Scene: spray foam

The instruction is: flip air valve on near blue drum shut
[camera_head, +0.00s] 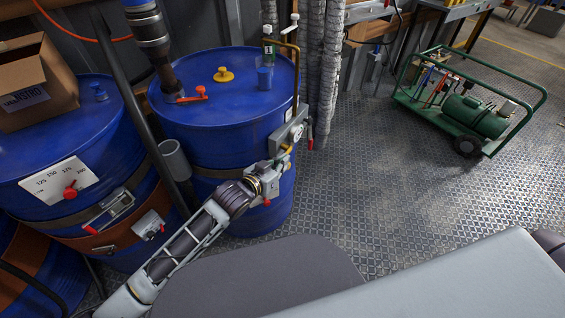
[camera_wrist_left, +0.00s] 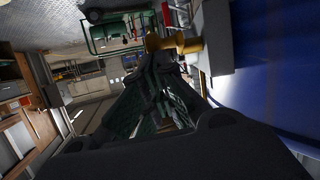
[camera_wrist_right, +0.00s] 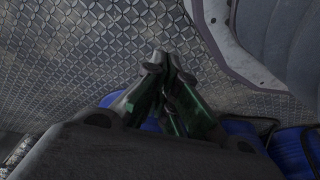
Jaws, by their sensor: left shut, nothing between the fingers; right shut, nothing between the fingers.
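The blue drum (camera_head: 220,130) stands upright in the middle of the head view. It has a grey bracket with fittings (camera_head: 292,130) on its right side, with a red-handled part (camera_head: 310,137) at the bracket's right end. My left gripper (camera_head: 285,160) is at the drum's right side, just below this bracket. In the left wrist view its fingers (camera_wrist_left: 168,62) are shut and empty, close to a brass fitting (camera_wrist_left: 176,43); I cannot tell if they touch. The valve's lever position is unclear. My right gripper (camera_wrist_right: 165,60) is shut and empty above the patterned metal floor.
A second blue drum (camera_head: 70,140) with an open cardboard box (camera_head: 35,80) on top stands at left. Grey wrapped hoses (camera_head: 330,70) hang behind the middle drum. A green wheeled compressor cart (camera_head: 470,105) stands at right. The floor between is clear.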

